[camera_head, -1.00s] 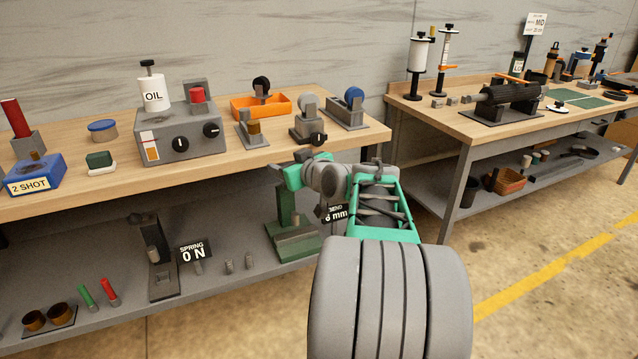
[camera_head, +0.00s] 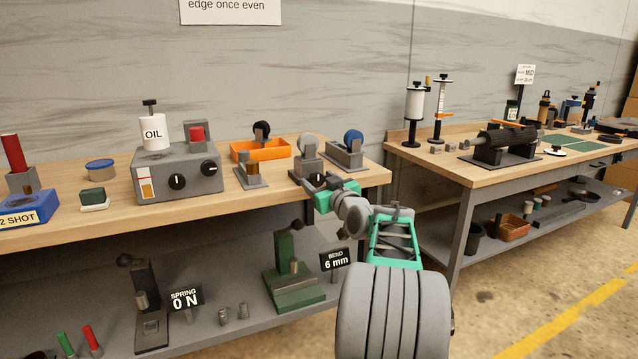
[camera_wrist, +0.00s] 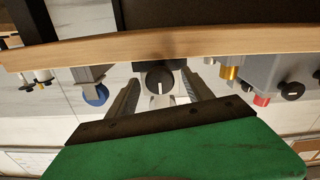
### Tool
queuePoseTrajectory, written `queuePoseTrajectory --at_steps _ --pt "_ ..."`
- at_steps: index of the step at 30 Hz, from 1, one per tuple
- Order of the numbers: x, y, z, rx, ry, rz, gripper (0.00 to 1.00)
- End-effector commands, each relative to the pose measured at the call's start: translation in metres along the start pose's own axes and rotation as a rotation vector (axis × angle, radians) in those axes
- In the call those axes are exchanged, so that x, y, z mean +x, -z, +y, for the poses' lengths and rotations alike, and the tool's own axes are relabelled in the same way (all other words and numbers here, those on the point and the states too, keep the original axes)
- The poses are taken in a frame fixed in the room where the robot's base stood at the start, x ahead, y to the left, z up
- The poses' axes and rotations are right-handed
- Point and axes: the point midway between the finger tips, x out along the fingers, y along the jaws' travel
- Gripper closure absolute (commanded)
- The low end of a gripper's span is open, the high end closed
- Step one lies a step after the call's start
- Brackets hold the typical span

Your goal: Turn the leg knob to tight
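The leg knob appears to be the black round knob (camera_head: 317,179) on the front of a small grey stand (camera_head: 308,160) near the bench's right front edge. The wrist view, which looks upside down, shows the knob (camera_wrist: 159,78) with a white pointer line running nearly vertical in the picture. My gripper (camera_wrist: 161,86) has its two grey fingers spread, one on each side of the knob, with gaps visible. In the head view my gripper (camera_head: 328,190) is just in front of the knob and partly hides it. Contact cannot be told. No tight marking is readable.
A stand with a blue wheel (camera_head: 353,140) is right of the knob's stand. A brass-topped block (camera_head: 252,172) and an orange tray (camera_head: 262,150) are to the left. The wooden bench edge (camera_wrist: 130,48) runs close by. Below is a shelf with a green stand (camera_head: 291,275).

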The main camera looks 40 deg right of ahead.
Motion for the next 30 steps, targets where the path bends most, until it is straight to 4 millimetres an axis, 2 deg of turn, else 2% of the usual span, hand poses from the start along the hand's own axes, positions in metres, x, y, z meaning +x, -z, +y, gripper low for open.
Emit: queuePoseTrajectory --at_steps 2,21,30 --pt "-0.0002 -0.0002 0.0 0.0 0.0 0.0 0.46" --pt "-0.0003 -0.0004 -0.0003 0.0 0.0 -0.001 0.99" --pt "-0.0002 -0.0002 -0.0003 0.019 0.001 -0.001 1.0"
